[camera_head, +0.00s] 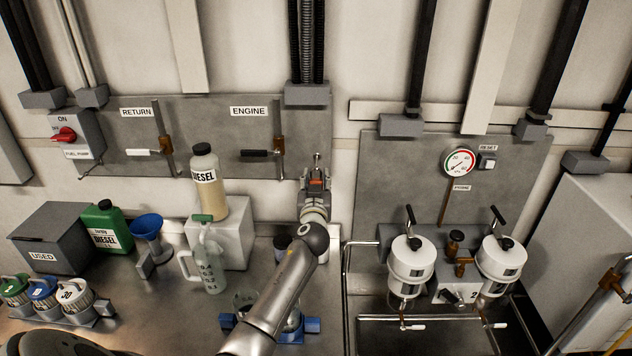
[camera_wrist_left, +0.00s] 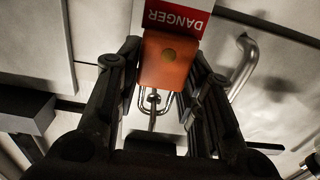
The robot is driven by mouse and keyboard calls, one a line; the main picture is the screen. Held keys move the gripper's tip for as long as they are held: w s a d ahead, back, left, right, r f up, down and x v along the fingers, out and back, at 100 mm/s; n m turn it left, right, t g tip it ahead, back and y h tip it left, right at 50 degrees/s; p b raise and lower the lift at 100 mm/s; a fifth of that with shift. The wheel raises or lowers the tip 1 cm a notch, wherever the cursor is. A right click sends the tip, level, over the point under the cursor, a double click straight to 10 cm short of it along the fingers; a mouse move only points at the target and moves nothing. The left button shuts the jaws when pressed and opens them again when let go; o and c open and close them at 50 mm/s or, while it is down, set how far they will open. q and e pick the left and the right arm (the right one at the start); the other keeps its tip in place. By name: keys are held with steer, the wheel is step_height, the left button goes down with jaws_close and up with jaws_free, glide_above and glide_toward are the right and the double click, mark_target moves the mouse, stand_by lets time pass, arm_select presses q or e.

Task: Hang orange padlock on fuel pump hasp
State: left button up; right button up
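My left gripper (camera_head: 317,184) is up in front of the wall, right of the ENGINE panel. It is shut on the orange padlock (camera_wrist_left: 166,62), which shows between the two fingers in the wrist view with a red and white DANGER tag (camera_wrist_left: 172,18). The padlock's metal shackle (camera_wrist_left: 153,100) shows too; in the head view it points up above the gripper. The fuel pump box (camera_head: 76,135) with a red knob (camera_head: 64,134) is on the wall at far left, well away from the gripper. Its hasp is too small to tell. My right gripper is not in view.
RETURN (camera_head: 137,152) and ENGINE (camera_head: 254,153) valve handles stick out between gripper and fuel pump. Below stand a tan diesel bottle (camera_head: 206,190), a clear jug (camera_head: 207,262), a green can (camera_head: 107,229) and a blue funnel (camera_head: 147,226). White filters (camera_head: 412,264) are at right.

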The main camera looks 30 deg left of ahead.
arm_select(q)
steer(key=shift+o, duration=1.4)
steer(key=shift+r+p, duration=0.1)
steer(key=shift+p, duration=0.4)
steer(key=b+v, duration=0.3)
steer(key=v, duration=0.8)
steer(key=shift+r, duration=0.4)
steer(key=shift+w, duration=0.1)
